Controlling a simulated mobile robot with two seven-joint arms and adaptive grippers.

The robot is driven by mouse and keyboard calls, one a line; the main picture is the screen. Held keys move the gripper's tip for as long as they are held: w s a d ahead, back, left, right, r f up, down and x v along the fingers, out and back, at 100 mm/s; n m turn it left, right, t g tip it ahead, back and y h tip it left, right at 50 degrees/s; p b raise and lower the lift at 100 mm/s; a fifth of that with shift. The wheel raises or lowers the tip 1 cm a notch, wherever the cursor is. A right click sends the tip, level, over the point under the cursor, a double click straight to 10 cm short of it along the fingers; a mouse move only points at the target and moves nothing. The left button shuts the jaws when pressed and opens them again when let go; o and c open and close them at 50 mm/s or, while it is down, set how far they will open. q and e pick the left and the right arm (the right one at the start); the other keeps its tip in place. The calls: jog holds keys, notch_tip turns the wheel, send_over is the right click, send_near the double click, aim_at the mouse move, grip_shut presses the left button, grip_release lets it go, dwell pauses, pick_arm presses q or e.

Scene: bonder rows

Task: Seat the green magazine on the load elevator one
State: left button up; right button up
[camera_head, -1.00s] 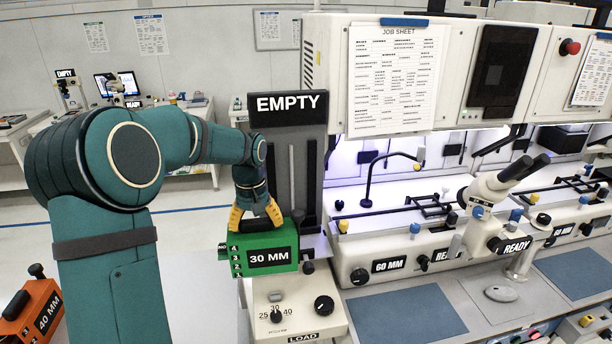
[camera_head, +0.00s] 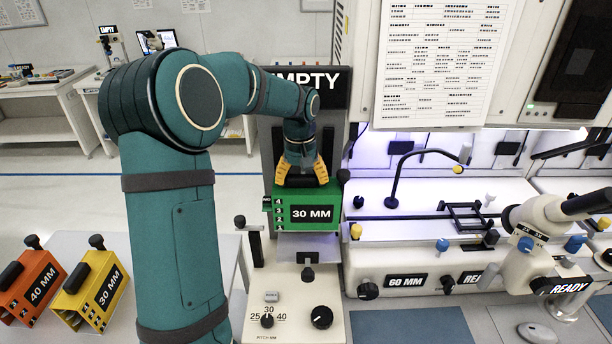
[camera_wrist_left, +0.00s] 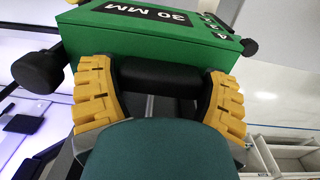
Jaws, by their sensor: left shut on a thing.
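The green magazine (camera_head: 306,207), labelled 30 MM, is at the load elevator (camera_head: 299,299), above its control panel and in front of the upright under the EMPTY sign (camera_head: 322,84). My left gripper (camera_head: 302,176) is shut on the magazine's dark top handle. In the left wrist view, yellow fingers (camera_wrist_left: 160,98) sit on both sides of the handle, with the green body (camera_wrist_left: 150,38) beyond. A pale plate shows just below the magazine in the head view; I cannot tell if they touch. My right gripper is not in view.
An orange 40 MM magazine (camera_head: 32,287) and a yellow 30 MM magazine (camera_head: 93,288) stand on the table at the left. The bonder (camera_head: 420,262) with its microscope (camera_head: 548,225) stands close on the right. A pitch knob (camera_head: 267,320) is on the elevator's front panel.

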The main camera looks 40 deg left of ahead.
pick_arm(q)
jog(key=shift+s, duration=0.15)
jog(key=shift+f+b, duration=1.55)
jog(key=shift+f, duration=0.95)
jog(key=shift+f+b, duration=0.7)
jog(key=shift+f, duration=0.5)
jog(key=shift+f+b, duration=0.45)
jog(key=shift+f, duration=0.25)
jog(key=o, duration=1.1)
jog(key=shift+o, duration=0.2)
